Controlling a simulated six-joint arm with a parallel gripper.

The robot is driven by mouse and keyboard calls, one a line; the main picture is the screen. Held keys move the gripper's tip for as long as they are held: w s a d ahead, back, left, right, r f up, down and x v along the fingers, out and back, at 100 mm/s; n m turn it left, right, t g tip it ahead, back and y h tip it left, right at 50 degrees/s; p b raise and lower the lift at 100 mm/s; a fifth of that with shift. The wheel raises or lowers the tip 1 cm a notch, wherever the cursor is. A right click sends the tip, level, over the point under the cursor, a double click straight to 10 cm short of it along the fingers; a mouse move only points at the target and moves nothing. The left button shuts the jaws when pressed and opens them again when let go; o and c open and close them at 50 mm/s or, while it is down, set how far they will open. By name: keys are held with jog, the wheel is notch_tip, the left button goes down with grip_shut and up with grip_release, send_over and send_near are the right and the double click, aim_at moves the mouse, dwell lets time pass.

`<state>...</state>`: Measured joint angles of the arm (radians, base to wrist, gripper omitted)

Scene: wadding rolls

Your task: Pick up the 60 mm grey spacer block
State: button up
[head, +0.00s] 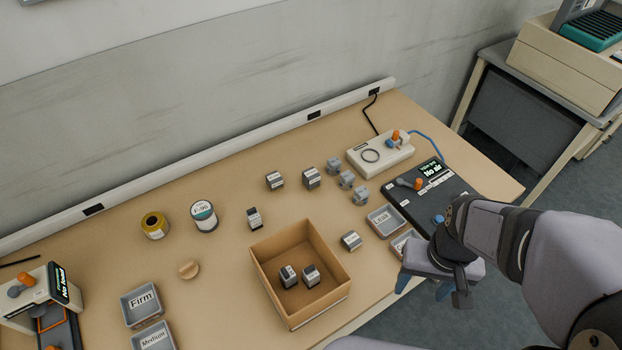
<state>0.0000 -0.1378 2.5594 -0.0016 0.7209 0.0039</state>
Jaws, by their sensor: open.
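Three small light-grey blocks stand in a slanting row right of the table's middle: a far one (334,165), a middle one (346,180) and a near one (361,196). They look like spacer blocks, but their markings are too small to read, so I cannot tell which is the 60 mm one. My gripper (424,285) is at the lower right, near the table's front edge, nearer the camera than these blocks and to their right. Its blue fingertips are apart, with nothing seen between them.
An open cardboard box (327,300) holds two labelled pieces. More labelled pieces (274,180) stand behind it, and one (351,241) lies right of it.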

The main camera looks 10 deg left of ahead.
notch_tip(320, 180, up, 5)
jog(key=w+f+n+t+h+b, duration=0.1)
jog(key=w+t+b, duration=0.3)
jog(key=w, duration=1.2)
jog(key=w+a+n+t+y, duration=0.15)
jog(key=w+a+t, duration=0.3)
jog(key=w, duration=0.55)
jog(key=n+t+y+b, duration=0.1)
jog(key=n+y+b, duration=0.4)
jog(key=n+y, duration=0.3)
send_over(313, 175)
jog(key=s, duration=0.2)
jog(key=m+y, duration=0.1)
jog(key=m, duration=0.1)
jog(key=f, duration=0.5)
jog(key=d+f, duration=0.1)
jog(key=f, duration=1.1)
jog(key=shift+w+d+f, duration=0.2)
jog(key=shift+w+f, duration=0.05)
jog(key=shift+p+x, duration=0.6)
jog(key=shift+x, duration=0.5)
